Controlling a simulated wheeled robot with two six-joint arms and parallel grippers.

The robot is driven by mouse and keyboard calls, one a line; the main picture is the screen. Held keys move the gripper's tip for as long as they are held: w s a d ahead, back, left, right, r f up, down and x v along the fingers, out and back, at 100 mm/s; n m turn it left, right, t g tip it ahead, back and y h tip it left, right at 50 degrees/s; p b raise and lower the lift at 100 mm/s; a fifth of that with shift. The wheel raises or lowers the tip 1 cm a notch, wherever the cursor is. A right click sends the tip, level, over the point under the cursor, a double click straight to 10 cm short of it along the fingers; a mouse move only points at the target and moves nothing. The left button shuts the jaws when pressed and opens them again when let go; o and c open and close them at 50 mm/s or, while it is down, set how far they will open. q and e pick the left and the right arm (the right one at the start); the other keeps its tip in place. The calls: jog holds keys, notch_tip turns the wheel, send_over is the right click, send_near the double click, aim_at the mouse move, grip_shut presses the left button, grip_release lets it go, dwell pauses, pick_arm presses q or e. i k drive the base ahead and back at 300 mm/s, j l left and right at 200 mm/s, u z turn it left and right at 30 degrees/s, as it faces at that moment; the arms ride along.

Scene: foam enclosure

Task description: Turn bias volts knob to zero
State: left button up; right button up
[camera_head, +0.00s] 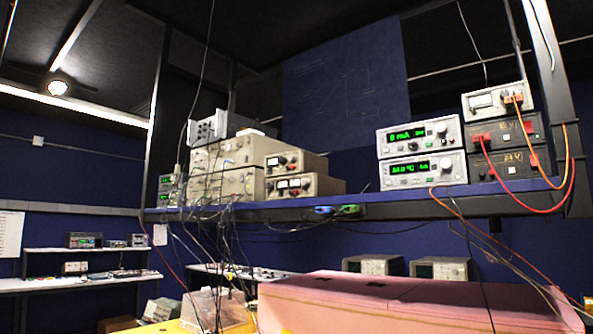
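No label reading bias volts is legible, so I cannot tell which knob it is. On the right of the shelf, two stacked units have green displays: the upper unit (419,137) reads about "0 mA", and the lower unit (423,170) reads a temperature in °C, its digits unclear. Each has a round knob at its right side, the upper knob (441,129) and the lower knob (447,165). Stacked beige units with dials (295,183) stand further left and also carry small knobs. Neither of my grippers is in view.
A blue shelf (400,202) bears the instruments. A pink foam enclosure (360,300) fills the lower middle and right. Red and orange cables (572,180) hang at the right, and many dark wires hang below the shelf. A side bench (75,284) stands at the left.

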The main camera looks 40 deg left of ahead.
aim_at(282, 159)
jog(key=u, duration=1.3)
